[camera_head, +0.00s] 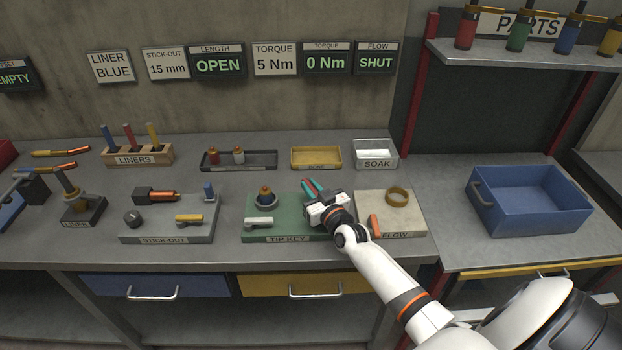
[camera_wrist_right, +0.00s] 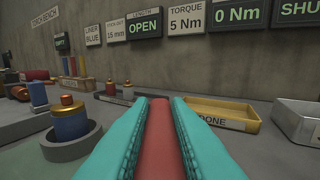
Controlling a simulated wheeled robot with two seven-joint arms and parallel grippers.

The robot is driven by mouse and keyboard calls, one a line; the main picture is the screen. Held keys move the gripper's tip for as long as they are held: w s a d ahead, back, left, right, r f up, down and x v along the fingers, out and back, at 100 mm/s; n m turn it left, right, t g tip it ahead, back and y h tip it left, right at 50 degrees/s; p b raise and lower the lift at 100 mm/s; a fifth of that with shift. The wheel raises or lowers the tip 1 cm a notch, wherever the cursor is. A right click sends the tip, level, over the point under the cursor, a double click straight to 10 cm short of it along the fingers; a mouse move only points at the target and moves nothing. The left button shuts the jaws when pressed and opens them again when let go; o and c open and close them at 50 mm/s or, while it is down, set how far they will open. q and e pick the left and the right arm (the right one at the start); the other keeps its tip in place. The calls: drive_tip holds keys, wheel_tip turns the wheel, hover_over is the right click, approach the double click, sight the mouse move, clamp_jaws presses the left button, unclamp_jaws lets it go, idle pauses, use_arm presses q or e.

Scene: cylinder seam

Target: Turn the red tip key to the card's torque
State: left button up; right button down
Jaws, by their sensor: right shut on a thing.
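My right gripper (camera_head: 309,187) is shut on the red tip key, over the green TIP KEY board (camera_head: 275,232). In the right wrist view the red bar of the tip key (camera_wrist_right: 158,140) lies between my teal fingers (camera_wrist_right: 158,108). A round holder with a copper-topped part (camera_head: 266,197) stands on the board, left of the gripper and apart from it. It also shows in the wrist view (camera_wrist_right: 70,125). The torque card (camera_head: 274,59) reads 5 Nm. The torque display (camera_head: 326,60) reads 0 Nm. My left gripper is not in view.
The FLOW board (camera_head: 405,222) with a brass ring is close on the right. The STICK-OUT board (camera_head: 165,230) is on the left. A yellow tray (camera_head: 316,149) and SOAK tray (camera_head: 375,142) stand behind.

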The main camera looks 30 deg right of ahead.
drive_tip(key=m+h+p, duration=0.1)
drive_tip(key=p, duration=0.1)
drive_tip(key=r+m+h+p, duration=0.1)
drive_tip(key=h, duration=0.1)
drive_tip(key=shift+w+g+p, duration=0.1)
drive_tip(key=shift+g+p, duration=0.2)
drive_tip(key=shift+p, duration=0.05)
drive_tip(key=shift+f+m+g+h+p, duration=0.15)
drive_tip(key=shift+m+g+h+p, duration=0.4)
drive_tip(key=shift+h, duration=0.55)
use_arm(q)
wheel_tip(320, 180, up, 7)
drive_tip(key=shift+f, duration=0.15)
use_arm(e)
drive_tip(key=shift+f+m+h, duration=0.2)
drive_tip(key=shift+m+h, duration=0.3)
drive_tip(key=shift+m, duration=0.05)
drive_tip(key=shift+d, duration=0.1)
drive_tip(key=c, duration=1.4)
unclamp_jaws()
drive_tip(key=shift+o, duration=0.2)
drive_tip(key=shift+f, duration=0.1)
